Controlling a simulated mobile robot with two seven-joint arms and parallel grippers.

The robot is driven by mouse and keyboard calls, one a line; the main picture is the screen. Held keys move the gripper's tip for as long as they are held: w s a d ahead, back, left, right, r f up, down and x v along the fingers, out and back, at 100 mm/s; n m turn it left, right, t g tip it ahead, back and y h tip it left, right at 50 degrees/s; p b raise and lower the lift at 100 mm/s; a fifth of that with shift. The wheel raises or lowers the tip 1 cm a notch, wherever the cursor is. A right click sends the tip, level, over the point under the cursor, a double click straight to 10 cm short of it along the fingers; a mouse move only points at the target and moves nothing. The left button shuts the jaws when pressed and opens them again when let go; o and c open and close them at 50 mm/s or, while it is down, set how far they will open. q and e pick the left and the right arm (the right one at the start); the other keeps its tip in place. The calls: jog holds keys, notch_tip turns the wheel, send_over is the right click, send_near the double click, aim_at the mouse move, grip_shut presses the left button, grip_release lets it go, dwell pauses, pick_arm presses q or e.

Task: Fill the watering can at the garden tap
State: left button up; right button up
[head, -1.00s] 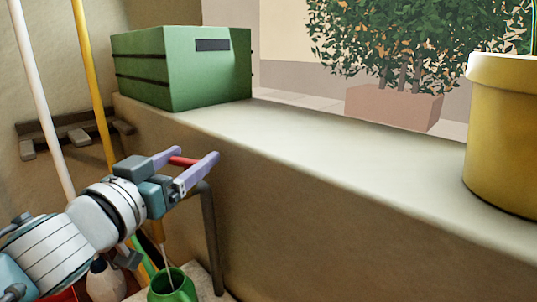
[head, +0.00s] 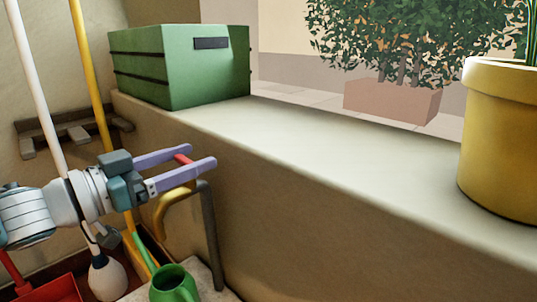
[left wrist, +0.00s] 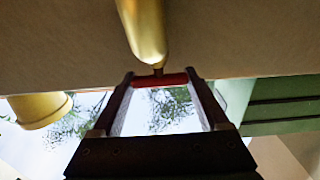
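The green watering can (head: 172,287) stands upright below the tap, cut by the bottom edge of the head view. The brass tap (head: 170,203) curves out from a grey pipe (head: 208,235). It also shows in the left wrist view (left wrist: 146,30). Its red crossbar handle (head: 183,158) lies between the fingers of my left gripper (head: 203,155). In the left wrist view the handle (left wrist: 160,80) spans from finger to finger, and the fingers look shut on its ends. No water stream shows now. The can's inside and water level are hidden. My right gripper is out of view.
A green crate (head: 180,75) and a yellow pot (head: 497,140) stand on the wide ledge (head: 330,155), with clear room between. Two poles, one white (head: 35,90) and one yellow (head: 92,85), lean at the left. A white bottle (head: 106,278) stands near the can.

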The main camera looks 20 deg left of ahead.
pick_arm(q)
jog(key=shift+o, duration=0.9)
jog(key=shift+s, duration=0.15)
jog(key=p+v, duration=0.4)
jog(key=v, duration=0.5)
jog(key=shift+s+a, duration=0.2)
jog(key=shift+s, duration=0.05)
